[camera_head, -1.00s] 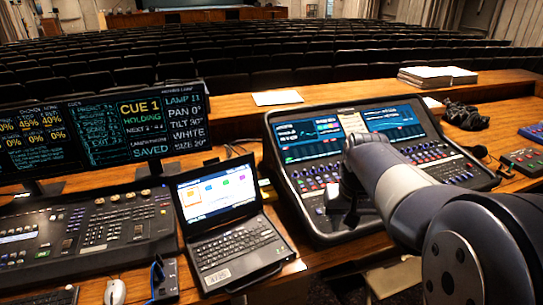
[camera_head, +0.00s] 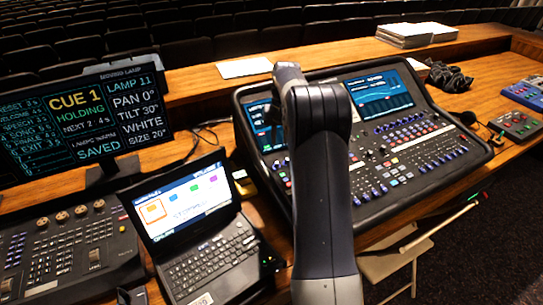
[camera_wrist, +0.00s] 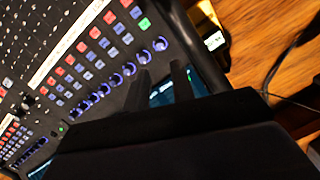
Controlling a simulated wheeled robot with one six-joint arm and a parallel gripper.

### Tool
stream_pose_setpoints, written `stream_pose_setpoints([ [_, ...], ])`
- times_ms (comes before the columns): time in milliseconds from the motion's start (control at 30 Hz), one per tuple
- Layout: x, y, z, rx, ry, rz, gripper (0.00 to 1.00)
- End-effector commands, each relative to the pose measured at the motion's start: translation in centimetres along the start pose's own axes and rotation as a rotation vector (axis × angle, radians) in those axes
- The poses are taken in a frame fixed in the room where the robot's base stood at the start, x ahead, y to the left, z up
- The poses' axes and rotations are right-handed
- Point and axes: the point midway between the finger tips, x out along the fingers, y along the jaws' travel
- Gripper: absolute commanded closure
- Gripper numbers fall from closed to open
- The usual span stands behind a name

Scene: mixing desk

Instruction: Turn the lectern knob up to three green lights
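The mixing desk (camera_head: 405,165) stands on the wooden counter, with screens at the back and rows of small buttons and knobs. In the wrist view a row of blue-lit knobs (camera_wrist: 103,89) runs diagonally across it. Which one is the lectern knob I cannot tell; no label is readable. A lit green button (camera_wrist: 144,24) shows above the row's right end. My gripper (camera_wrist: 160,68) has two dark fingers with a gap between them, near the right end of the row, and nothing is seen held. In the head view my arm hides the gripper and the desk's middle.
A laptop (camera_head: 205,235), a cue monitor (camera_head: 88,117) and a lighting console (camera_head: 65,255) stand left of the desk. Papers (camera_head: 245,67) lie behind it. A dark bundle (camera_head: 448,77) and small control boxes (camera_head: 515,126) are at the right. A cable (camera_wrist: 285,62) lies beside the desk.

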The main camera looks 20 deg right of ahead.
Motion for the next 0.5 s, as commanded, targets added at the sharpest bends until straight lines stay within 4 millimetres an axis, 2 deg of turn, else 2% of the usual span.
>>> stream_pose_setpoints([
  [300, 5.9, -0.1, 0.1, -0.002, -0.005, 0.000, 0.76],
  [500, 8.5, -0.1, 0.1, -0.002, -0.002, 0.000, 0.76],
])
